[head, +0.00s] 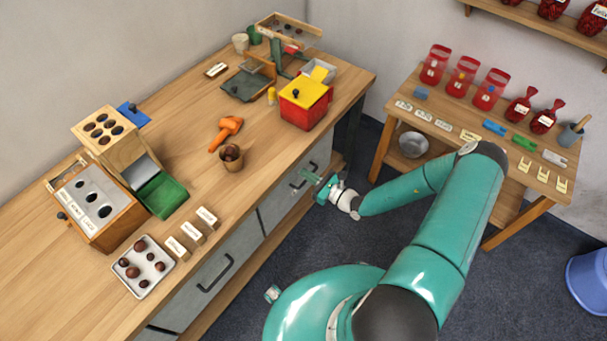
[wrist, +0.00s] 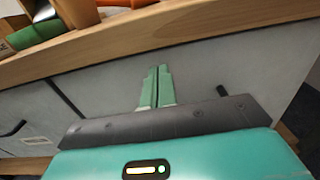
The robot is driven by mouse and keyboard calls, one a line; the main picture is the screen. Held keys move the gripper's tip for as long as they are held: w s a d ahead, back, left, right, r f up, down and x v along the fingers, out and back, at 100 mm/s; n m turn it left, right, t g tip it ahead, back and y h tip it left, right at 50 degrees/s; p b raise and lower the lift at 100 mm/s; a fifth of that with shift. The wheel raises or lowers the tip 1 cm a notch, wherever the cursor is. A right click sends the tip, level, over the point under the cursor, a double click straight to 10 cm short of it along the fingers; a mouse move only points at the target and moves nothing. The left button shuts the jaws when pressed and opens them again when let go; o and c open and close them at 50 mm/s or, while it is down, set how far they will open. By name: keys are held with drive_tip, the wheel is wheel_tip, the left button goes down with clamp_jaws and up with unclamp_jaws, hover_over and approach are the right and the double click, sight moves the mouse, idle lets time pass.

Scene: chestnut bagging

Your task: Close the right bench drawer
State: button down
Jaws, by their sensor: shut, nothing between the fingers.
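The right bench drawer (head: 283,200) is the grey front at the far right end of the wooden bench (head: 200,160). In the head view its front looks about in line with the front beside it, with no open box showing; any small gap is hidden. My gripper (head: 313,178) is in front of this drawer, by its dark handle (head: 296,184). In the wrist view my gripper (wrist: 157,72) has its two green fingers together and empty, pointing at the grey drawer front (wrist: 195,65) just below the bench edge. I cannot tell whether the tips touch it.
Another grey drawer (head: 215,275) with a dark handle is to the left. A side table (head: 500,170) stands at right. Dark floor lies between.

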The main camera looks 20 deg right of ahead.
drive_tip(key=v, duration=1.1)
drive_tip(key=shift+s+d, duration=0.2)
drive_tip(key=shift+s, duration=0.05)
drive_tip(key=shift+r, duration=0.1)
drive_tip(key=s+a+r+n+g+h, duration=0.1)
drive_tip(key=s+a+r+n+g, duration=0.15)
drive_tip(key=r+n+g, duration=0.6)
drive_tip(key=s+a+r+n+g+h, duration=0.15)
drive_tip(key=a+r+n+g, duration=0.3)
drive_tip(key=r+n, duration=0.75)
drive_tip(key=s+a+r+n+t+h, duration=0.1)
drive_tip(key=s+r+n+h, duration=0.3)
drive_tip(key=r, duration=0.8)
drive_tip(key=s+r+n+t+h, duration=0.3)
drive_tip(key=s+r, duration=0.5)
drive_tip(key=r, duration=0.4)
drive_tip(key=shift+s+a+r+n+h, duration=0.25)
drive_tip(key=shift+s+a+n+h, duration=0.15)
drive_tip(key=shift+h, duration=0.35)
